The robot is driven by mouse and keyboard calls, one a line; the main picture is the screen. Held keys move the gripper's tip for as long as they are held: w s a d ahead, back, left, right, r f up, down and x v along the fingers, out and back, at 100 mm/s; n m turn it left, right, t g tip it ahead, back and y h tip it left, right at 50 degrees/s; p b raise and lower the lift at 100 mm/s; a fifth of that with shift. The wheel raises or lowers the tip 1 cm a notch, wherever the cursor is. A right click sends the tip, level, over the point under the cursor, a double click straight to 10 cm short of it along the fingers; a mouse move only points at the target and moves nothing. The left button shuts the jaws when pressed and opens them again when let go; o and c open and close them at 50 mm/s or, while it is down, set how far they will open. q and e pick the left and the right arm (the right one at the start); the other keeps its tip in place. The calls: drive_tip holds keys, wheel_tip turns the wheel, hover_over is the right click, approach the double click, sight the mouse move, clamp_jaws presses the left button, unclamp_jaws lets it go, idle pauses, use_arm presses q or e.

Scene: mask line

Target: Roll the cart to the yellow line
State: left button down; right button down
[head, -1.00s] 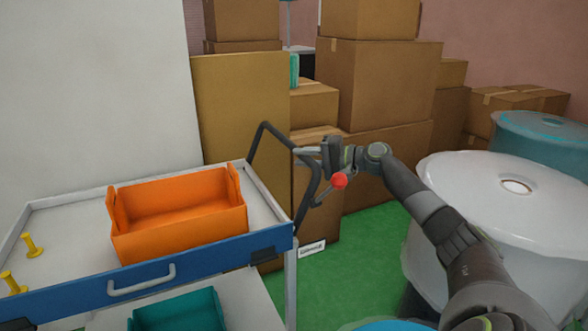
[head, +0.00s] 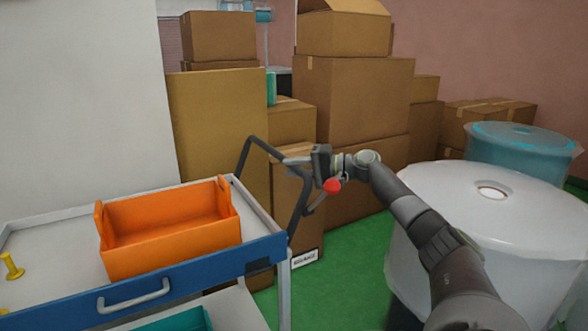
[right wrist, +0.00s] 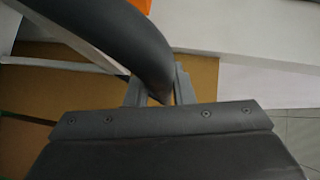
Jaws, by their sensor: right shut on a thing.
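The cart stands at the lower left of the head view, with a white top, a blue front edge (head: 190,280) and a grey pull. Its black bent handle (head: 247,155) rises at its right end. My right gripper (head: 300,160) is shut on this handle. In the right wrist view the dark handle bar (right wrist: 110,35) runs between the two fingers (right wrist: 158,92). A lever with a red ball (head: 332,185) sits just below the gripper. My left gripper is out of view. No yellow line shows; the cart's wheels are out of view.
An orange bin (head: 170,240) and a yellow peg (head: 11,266) are on the cart top; a teal bin (head: 180,321) is below. Stacked cardboard boxes (head: 355,100) stand behind the handle. A white wrapped drum (head: 540,235) and a teal one (head: 520,150) stand right. Green floor (head: 350,265) shows between.

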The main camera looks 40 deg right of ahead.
drive_tip(key=c, duration=1.3)
unclamp_jaws()
drive_tip(key=shift+o, duration=0.2)
use_arm(q)
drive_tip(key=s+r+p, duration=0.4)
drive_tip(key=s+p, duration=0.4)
drive_tip(key=p, duration=0.5)
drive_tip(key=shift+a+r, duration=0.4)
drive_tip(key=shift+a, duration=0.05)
use_arm(e)
drive_tip(key=v, duration=1.7)
drive_tip(key=shift+s+d, duration=0.15)
drive_tip(key=shift+s, duration=0.05)
drive_tip(key=shift+f, duration=0.15)
